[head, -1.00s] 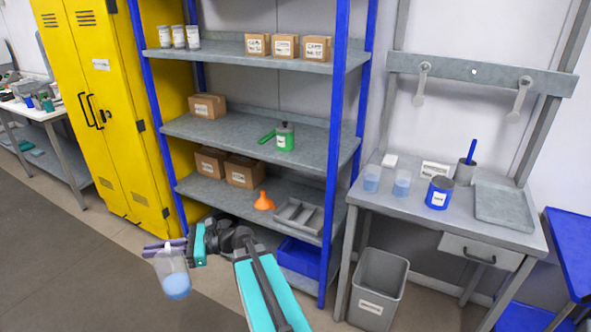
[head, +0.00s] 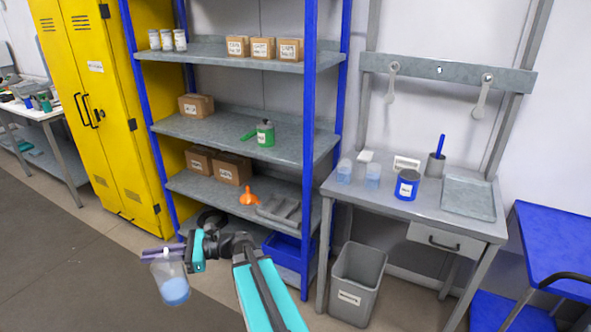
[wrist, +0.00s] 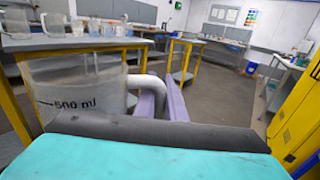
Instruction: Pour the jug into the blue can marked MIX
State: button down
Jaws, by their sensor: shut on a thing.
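My gripper (head: 164,252) is shut on the handle of a clear jug (head: 170,270) with pale blue liquid in its bottom. The jug hangs upright in front of the shelf, above the floor. In the wrist view the jug (wrist: 80,92) shows a "500 ml" mark, and its handle (wrist: 150,85) lies between the purple fingers (wrist: 165,100). The blue can (head: 407,186) with a white label stands on the grey bench at the right, well apart from my gripper. Its label is too small to read.
The grey bench (head: 345,190) also holds two clear beakers (head: 373,175), a pot with a blue-handled tool (head: 436,163) and a grey tray (head: 468,198). A grey bin (head: 355,283) stands below. The shelf's blue post (head: 309,120) stands between jug and bench.

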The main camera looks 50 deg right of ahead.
aim_at(408, 186)
jog(key=k, duration=0.7)
jog(key=z, duration=1.4)
jog(key=i, duration=0.8)
jog(key=u, duration=0.15)
